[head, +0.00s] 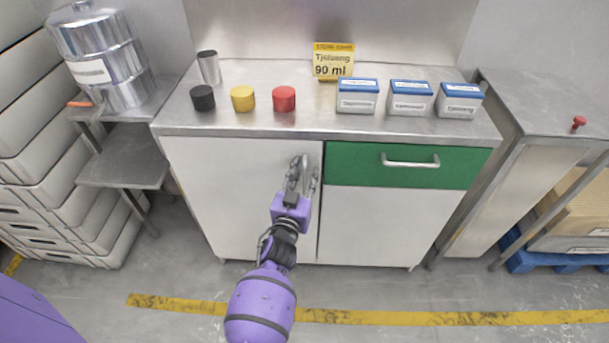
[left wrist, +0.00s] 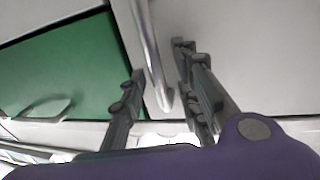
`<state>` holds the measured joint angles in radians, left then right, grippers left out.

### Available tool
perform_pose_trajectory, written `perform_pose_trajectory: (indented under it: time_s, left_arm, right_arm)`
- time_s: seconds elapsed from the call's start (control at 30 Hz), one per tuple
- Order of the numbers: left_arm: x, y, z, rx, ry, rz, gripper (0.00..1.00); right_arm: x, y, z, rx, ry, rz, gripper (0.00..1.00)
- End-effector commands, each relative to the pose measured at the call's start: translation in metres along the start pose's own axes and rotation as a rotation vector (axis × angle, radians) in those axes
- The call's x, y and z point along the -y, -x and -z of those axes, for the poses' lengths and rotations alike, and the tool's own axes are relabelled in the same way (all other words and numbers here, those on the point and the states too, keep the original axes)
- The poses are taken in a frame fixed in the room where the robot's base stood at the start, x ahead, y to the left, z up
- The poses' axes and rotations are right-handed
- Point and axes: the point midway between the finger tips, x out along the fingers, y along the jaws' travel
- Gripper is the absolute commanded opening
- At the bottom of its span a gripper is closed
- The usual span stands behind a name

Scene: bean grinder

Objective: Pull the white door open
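The white door (head: 232,200) is the left front panel of the metal cabinet and looks closed. Its vertical metal handle (head: 304,172) is near the door's right edge, and it also shows in the left wrist view (left wrist: 150,50). My left gripper (head: 303,178) is at the handle. In the left wrist view its two fingers (left wrist: 160,82) are apart, one on each side of the handle's end, with gaps visible. My right gripper is in neither view.
A green drawer (head: 370,165) with a horizontal handle is right of the door. The steel counter (head: 300,122) holds black, yellow and red lids, a metal cup, a yellow sign and several blue-lidded boxes. A small side table (head: 130,165) stands left. Floor before the cabinet is clear.

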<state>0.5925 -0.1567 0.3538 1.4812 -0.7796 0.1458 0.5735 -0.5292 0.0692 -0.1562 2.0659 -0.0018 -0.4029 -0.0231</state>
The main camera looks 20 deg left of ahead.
Motion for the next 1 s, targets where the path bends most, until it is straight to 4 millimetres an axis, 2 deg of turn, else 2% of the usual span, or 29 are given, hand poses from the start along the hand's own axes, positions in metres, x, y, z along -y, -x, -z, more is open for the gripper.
perform_pose_trajectory:
  time_s: [0.13,0.33,0.77,0.87,1.0]
  left_arm:
    - [0.0,0.0,0.0,0.0,0.0,0.0,0.27]
    - [0.0,0.0,0.0,0.0,0.0,0.0,0.01]
    - [0.0,0.002,0.0,0.0,0.0,-0.004,0.0]
    - [0.0,0.008,0.001,0.001,-0.001,-0.017,0.0]
    - [0.0,0.025,0.003,0.0,-0.004,-0.061,0.0]
  right_arm:
    - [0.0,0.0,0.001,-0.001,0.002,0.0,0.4]
    - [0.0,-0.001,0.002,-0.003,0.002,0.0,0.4]
    - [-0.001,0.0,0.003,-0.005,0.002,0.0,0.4]
    - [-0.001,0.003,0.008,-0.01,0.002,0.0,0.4]
    - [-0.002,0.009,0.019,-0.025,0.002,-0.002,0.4]
